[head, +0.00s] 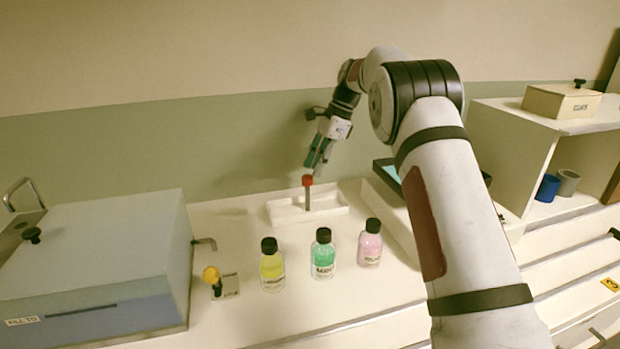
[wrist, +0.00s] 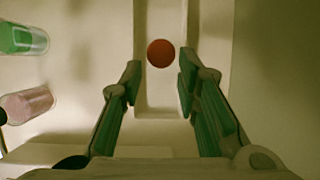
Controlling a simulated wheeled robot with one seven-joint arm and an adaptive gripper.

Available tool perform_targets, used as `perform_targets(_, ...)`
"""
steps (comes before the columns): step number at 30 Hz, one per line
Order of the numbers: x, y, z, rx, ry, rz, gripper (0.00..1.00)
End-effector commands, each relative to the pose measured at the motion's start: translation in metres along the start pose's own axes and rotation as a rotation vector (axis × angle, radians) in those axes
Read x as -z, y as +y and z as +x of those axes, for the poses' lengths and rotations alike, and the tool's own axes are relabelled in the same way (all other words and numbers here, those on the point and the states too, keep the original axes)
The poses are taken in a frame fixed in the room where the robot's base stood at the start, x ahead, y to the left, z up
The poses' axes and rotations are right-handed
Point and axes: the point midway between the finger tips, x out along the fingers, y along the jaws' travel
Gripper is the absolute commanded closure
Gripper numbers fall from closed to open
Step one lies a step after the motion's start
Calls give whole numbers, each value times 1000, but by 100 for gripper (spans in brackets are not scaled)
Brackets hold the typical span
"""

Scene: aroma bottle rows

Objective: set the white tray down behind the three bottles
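The white tray (head: 281,211) rests on the counter behind the three bottles. A post with a red knob (head: 308,181) stands up from its middle. The bottles are yellow (head: 271,266), green (head: 323,255) and pink (head: 370,244), upright in a row with black caps. My gripper (head: 316,168) is just above the red knob. In the wrist view my gripper (wrist: 158,76) is open, with the red knob (wrist: 160,53) between and slightly beyond the fingertips, apparently untouched. The tray (wrist: 193,30) also shows there, with the green (wrist: 22,39) and pink (wrist: 28,104) bottles at left.
A large grey box (head: 95,265) stands at the left, with a yellow-knobbed fitting (head: 212,278) beside it. A dark-rimmed tray (head: 384,172) is right of the white tray, partly behind my arm. An open shelf (head: 510,150) with a blue cup (head: 547,188) is farther right.

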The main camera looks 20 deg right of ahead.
Motion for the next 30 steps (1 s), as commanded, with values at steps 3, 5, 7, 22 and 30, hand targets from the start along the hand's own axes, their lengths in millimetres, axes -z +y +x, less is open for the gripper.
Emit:
perform_targets(3, 0, 0, -11, 0, 0, 0, 70)
perform_targets(5, 0, 0, -14, 0, 0, 0, 70)
perform_targets(7, 0, 0, -15, 0, 0, 0, 70)
perform_targets(22, -56, 91, -92, 8, 75, -315, 70)
perform_targets(30, -91, 204, -128, -13, 155, -638, 70)
